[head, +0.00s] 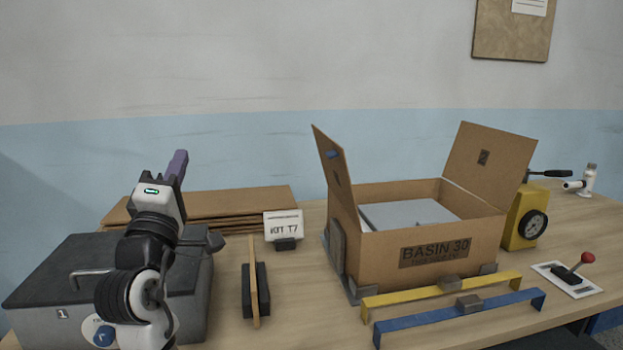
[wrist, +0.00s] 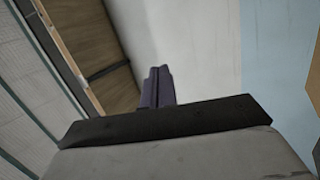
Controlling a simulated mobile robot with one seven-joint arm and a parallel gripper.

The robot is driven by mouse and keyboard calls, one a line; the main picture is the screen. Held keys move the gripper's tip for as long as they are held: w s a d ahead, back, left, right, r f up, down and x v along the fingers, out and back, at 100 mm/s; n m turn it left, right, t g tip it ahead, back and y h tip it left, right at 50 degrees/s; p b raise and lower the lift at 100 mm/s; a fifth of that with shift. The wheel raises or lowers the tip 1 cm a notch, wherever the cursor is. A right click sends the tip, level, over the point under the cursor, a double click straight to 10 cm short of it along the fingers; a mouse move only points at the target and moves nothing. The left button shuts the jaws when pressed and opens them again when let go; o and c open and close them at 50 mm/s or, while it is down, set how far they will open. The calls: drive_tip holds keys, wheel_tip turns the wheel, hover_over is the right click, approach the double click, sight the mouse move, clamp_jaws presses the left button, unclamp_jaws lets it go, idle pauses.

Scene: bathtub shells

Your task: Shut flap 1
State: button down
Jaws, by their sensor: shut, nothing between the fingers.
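An open cardboard box (head: 420,248) marked BASIN 30 stands on the table, with a pale grey block (head: 405,212) inside. Its left flap (head: 338,180) stands up steeply and carries a small blue mark. Its right flap (head: 497,165) stands up, leaning outward, with a dark mark. I cannot tell which is flap 1. My gripper (head: 179,163) has purple fingers, shut and empty, raised to the left of the box and well apart from both flaps. The fingers also show in the wrist view (wrist: 158,86); neither flap can be clearly made out there.
A grey lidded case (head: 50,285) is at left below my arm. Flat cardboard (head: 225,203) lies behind it. A small sign (head: 284,225) and a dark holder with a wooden slat (head: 254,285) stand between arm and box. Yellow (head: 440,297) and blue (head: 460,320) bars lie in front.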

drive_tip(key=w+d+f+m+g+h+b, duration=0.1)
drive_tip(key=w+d+f+g+h, duration=0.3)
drive_tip(key=d, duration=0.3)
drive_tip(key=w+d+f+m+g+h, duration=0.1)
drive_tip(key=w+d+f+g+h, duration=0.2)
drive_tip(key=d+h, duration=0.3)
drive_tip(key=w+d+r, duration=0.3)
drive_tip(key=w+d, duration=0.5)
drive_tip(key=w, duration=0.1)
drive_tip(key=shift+d+r, duration=0.15)
